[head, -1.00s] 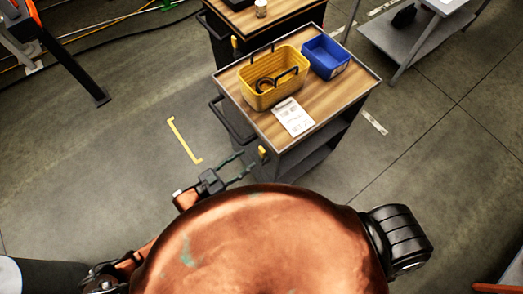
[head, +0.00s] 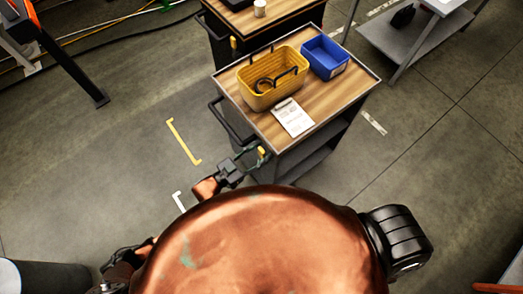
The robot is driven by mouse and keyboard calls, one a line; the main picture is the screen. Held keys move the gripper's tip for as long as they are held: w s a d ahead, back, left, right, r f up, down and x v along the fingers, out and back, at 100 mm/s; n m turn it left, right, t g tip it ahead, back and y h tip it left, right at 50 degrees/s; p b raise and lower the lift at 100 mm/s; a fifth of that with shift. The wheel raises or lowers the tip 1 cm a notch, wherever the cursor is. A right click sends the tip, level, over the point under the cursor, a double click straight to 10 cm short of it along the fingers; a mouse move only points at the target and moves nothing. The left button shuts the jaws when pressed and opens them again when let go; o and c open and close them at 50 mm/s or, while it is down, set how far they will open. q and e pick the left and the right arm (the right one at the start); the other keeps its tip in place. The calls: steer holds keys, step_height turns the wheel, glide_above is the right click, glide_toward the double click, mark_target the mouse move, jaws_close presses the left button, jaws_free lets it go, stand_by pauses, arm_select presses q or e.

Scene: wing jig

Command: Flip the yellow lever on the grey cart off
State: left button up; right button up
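The grey cart (head: 335,118) with a wood-look top stands at upper centre. Its small yellow lever (head: 262,151) is at the near left corner, below the top's edge, and points roughly upward. My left gripper (head: 254,157) reaches in from lower left, with its fingertips right at the lever. The fingers look spread, one on the handle side and one on the near side. I cannot tell whether they touch the lever. My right gripper is not in view.
A yellow basket (head: 258,92), a blue bin (head: 325,57) and a paper sheet (head: 292,117) are on the cart. Its black handle (head: 226,122) sticks out left, near my gripper. A second cart (head: 275,18) stands behind. Open floor lies left and right.

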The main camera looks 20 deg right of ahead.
arm_select(q)
jaws_close()
stand_by(0.6)
